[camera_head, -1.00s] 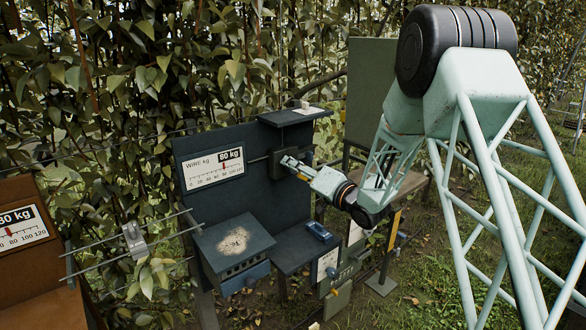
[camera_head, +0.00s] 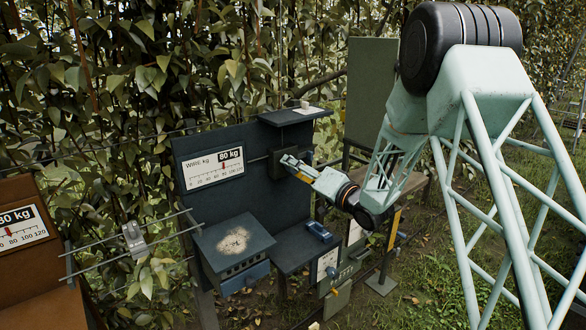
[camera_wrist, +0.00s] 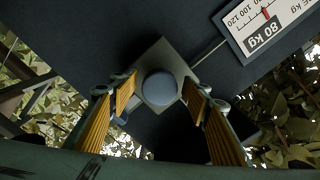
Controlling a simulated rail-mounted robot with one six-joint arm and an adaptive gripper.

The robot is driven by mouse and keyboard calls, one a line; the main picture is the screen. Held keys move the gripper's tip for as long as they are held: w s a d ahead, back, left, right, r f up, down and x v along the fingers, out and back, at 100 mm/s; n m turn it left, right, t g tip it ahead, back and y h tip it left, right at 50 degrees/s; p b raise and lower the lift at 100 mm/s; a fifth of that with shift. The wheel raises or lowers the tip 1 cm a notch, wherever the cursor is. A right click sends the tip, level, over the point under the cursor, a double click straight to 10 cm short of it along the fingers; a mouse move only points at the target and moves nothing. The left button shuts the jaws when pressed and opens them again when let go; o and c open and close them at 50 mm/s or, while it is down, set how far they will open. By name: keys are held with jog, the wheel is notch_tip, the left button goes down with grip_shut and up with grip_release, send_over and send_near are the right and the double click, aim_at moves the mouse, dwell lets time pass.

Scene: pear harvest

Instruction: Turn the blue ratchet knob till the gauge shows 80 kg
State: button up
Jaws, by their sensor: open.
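The blue-grey round knob (camera_wrist: 160,88) sits on a square dark block (camera_wrist: 160,60), seen nearly face-on in the wrist view. My gripper (camera_wrist: 160,94) is open, with its yellow-ribbed fingers on either side of the knob and gaps showing between. In the head view my gripper (camera_head: 290,162) is in front of the block on the dark panel, and it mostly hides the knob. The white wire gauge (camera_head: 213,168) is left of the block, labelled 80 kg, with its red pointer near the 80 mark. It also shows at the upper right of the wrist view (camera_wrist: 268,24).
A dark box with a worn, pale-spotted lid (camera_head: 233,241) stands below the gauge. A blue tool-like object (camera_head: 319,231) lies on the shelf to its right. A brown panel with another 80 kg gauge (camera_head: 20,228) stands at the left. Wires and foliage surround the panels.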

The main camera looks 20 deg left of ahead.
jog(key=v, duration=1.1)
jog(key=shift+d, duration=0.1)
